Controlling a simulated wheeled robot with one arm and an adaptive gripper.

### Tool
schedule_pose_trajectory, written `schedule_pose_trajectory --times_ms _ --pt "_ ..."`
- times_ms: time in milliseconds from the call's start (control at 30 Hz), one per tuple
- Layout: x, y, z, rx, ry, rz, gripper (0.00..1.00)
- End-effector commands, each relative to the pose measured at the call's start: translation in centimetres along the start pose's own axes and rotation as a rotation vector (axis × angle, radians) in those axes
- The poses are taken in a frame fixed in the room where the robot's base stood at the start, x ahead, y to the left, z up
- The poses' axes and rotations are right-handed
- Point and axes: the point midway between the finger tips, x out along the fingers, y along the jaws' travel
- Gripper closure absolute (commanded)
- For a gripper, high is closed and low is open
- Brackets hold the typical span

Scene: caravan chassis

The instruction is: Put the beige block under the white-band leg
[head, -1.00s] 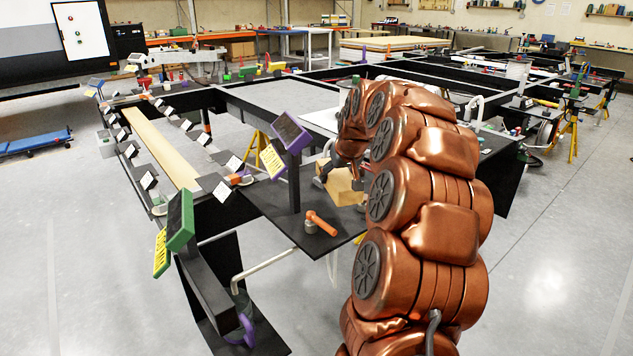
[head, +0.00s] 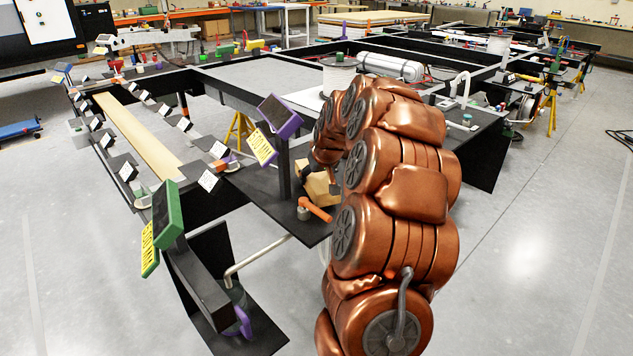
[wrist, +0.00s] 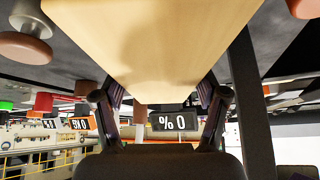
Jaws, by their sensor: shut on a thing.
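The beige block (head: 318,189) is beside the black chassis corner plate in the head view, partly hidden by my copper arm. In the wrist view the block (wrist: 150,45) fills the upper middle, with its pale wooden face close to the camera. My gripper (wrist: 160,98) has its two dark fingers on either side of the block's lower end and is shut on it. In the head view the gripper (head: 322,172) is mostly hidden behind my arm. I cannot pick out a leg with a white band in either view.
A black chassis post (head: 284,165) carries a purple-edged unit with a yellow label (head: 261,147). An orange-handled clamp (head: 315,210) sits on the near plate. A green unit (head: 167,213) stands at the near left corner. Open grey floor (head: 540,260) lies to the right.

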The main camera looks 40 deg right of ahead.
Motion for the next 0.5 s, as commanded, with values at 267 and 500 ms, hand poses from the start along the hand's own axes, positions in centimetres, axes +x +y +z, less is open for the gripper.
schedule_pose_trajectory --times_ms 267,500 --pt "1.6 -0.1 1.0 -0.001 0.001 0.000 0.83" --pt "1.9 -0.1 1.2 -0.001 0.000 -0.001 0.83"
